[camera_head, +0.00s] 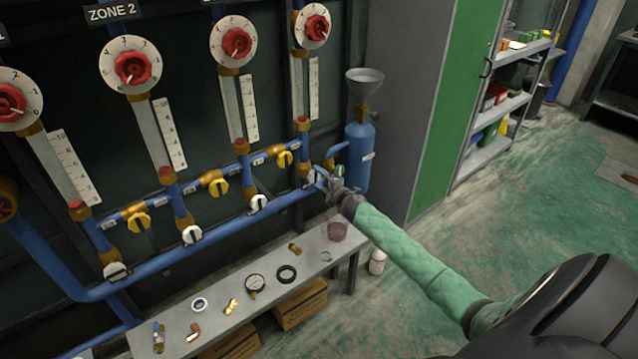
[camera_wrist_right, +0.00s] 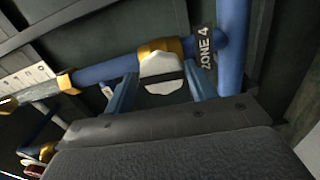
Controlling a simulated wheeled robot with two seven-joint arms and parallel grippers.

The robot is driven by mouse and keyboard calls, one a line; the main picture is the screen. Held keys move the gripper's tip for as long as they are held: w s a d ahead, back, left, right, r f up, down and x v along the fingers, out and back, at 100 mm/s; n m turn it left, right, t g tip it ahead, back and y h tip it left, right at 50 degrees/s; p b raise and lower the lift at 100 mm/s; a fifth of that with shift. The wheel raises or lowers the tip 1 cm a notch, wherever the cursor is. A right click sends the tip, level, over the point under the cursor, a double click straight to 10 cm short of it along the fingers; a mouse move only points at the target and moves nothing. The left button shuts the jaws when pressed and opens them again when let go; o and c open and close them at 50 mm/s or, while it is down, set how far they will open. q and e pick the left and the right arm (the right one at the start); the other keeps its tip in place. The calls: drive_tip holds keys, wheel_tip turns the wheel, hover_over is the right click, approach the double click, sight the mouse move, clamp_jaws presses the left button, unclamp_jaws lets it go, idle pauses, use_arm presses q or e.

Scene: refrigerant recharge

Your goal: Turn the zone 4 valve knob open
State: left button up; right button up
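The zone 4 valve knob is white with a dark bar across its face. It shows in the right wrist view (camera_wrist_right: 161,72), seated on a brass fitting beside the "ZONE 4" label (camera_wrist_right: 206,48). My right gripper's two blue fingers (camera_wrist_right: 161,92) stand on either side of the knob, open, with the knob between their tips. I see no clear grip on it. In the head view my right gripper (camera_head: 326,180) is at the right end of the blue pipes and partly covers the knob. My left gripper is not in view.
Several other white knobs, such as one (camera_head: 258,203), and yellow knobs (camera_head: 285,159) line the pipes to the left. A blue cylinder (camera_head: 357,158) stands just behind my gripper. A grey bench (camera_head: 207,318) with small parts lies below. The green floor (camera_head: 540,190) is mostly clear.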

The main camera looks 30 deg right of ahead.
drive_tip(key=shift+o, duration=1)
drive_tip(key=shift+r, duration=0.15)
drive_tip(key=shift+s, duration=0.25)
drive_tip(key=s+p, duration=0.1)
drive_tip(key=s, duration=0.5)
drive_tip(key=shift+s+d+f, duration=0.2)
drive_tip(key=shift+s, duration=0.05)
